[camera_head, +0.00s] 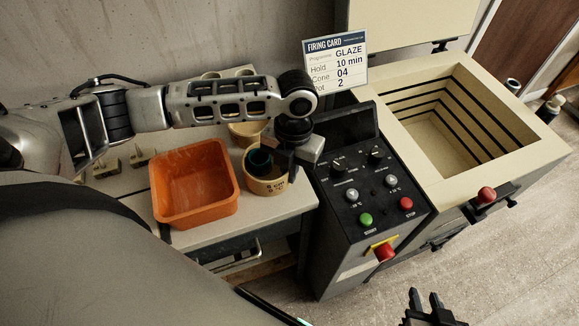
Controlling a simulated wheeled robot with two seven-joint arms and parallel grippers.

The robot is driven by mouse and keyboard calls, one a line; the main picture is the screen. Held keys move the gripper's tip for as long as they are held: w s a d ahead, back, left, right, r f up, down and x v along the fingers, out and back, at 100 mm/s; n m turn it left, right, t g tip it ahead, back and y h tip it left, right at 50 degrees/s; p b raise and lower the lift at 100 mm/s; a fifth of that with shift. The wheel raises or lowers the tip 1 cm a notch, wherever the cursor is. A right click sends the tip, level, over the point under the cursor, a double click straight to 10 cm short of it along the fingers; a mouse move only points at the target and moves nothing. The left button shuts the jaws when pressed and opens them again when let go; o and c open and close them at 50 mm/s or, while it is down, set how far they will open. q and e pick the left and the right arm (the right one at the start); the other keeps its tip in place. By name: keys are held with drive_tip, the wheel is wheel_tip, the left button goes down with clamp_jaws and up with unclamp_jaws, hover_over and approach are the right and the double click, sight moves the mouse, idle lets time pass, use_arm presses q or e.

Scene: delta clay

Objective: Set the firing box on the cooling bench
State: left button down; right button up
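My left gripper (284,164) points down at the round tan pot (268,186), which has dark lettering on its side and a teal cup (259,160) inside. The fingers overlap the pot's right rim in the picture; I cannot tell whether they touch or grip it. An orange square box (193,224), open on top and empty, stands left of the pot on the pale bench top (262,222). No label marks which thing is the firing box or the cooling bench. My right gripper (424,298) is at the bottom edge, its dark fingers apart and empty.
A control panel (352,232) with knobs and buttons stands right of the bench. The open, empty kiln (420,105) is beyond it. A firing card (336,62) stands behind the panel. Another tan pot (246,134) and small blocks (106,167) are on the bench.

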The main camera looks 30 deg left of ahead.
use_arm(q)
drive_tip(key=shift+f, duration=0.15)
drive_tip(key=c, duration=1.6)
unclamp_jaws()
drive_tip(key=r, duration=0.4)
drive_tip(key=w+r, duration=0.1)
drive_tip(key=r, duration=0.3)
drive_tip(key=r+b, duration=0.1)
drive_tip(key=r, duration=0.3)
drive_tip(key=shift+w+r, duration=0.15)
drive_tip(key=shift+w, duration=0.1)
drive_tip(key=shift+s, duration=0.1)
